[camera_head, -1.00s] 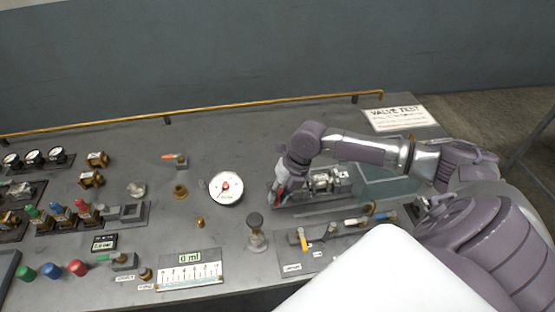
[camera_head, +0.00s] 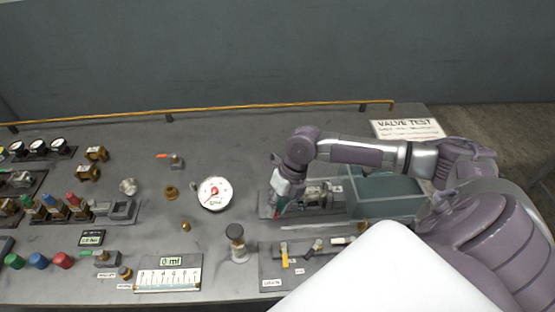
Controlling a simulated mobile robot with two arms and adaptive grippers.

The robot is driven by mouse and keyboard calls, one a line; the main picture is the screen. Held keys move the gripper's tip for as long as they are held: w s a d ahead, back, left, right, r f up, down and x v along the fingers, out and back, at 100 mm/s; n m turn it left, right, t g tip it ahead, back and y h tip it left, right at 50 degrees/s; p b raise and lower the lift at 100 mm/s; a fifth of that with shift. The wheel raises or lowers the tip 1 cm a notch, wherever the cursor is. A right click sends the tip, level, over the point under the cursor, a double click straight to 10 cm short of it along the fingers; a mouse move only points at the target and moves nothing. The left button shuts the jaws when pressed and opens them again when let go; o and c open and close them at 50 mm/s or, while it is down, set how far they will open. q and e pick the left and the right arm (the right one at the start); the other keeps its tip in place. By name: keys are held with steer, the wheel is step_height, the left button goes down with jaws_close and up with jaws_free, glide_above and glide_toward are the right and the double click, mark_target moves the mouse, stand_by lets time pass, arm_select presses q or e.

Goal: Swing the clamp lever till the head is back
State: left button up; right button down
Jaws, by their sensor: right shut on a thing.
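The clamp (camera_head: 318,193) is a grey metal fixture on a dark base plate (camera_head: 264,211) at the right part of the bench. My right gripper (camera_head: 280,203) points down at the left end of the clamp. It is shut on the clamp lever, and only a small red bit of the lever shows by the fingers. The gripper and wrist cover most of the lever and part of the clamp. I cannot make out the position of the clamp's head. My left gripper is not in view.
A clear-walled tank (camera_head: 385,195) stands just right of the clamp. A round dial gauge (camera_head: 214,193) and a dark-topped post (camera_head: 236,243) are to its left. A tool board (camera_head: 300,262) lies in front. A brass rail (camera_head: 240,108) runs along the back.

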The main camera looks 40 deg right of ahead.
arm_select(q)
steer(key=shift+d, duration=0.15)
arm_select(e)
steer(key=shift+s+f, duration=0.15)
steer(key=shift+s, duration=0.05)
steer(key=c, duration=1)
jaws_free()
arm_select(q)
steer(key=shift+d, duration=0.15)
arm_select(e)
steer(key=shift+w, duration=0.15)
steer(key=shift+d+r, duration=0.2)
steer(key=shift+r, duration=0.35)
steer(key=v, duration=1.1)
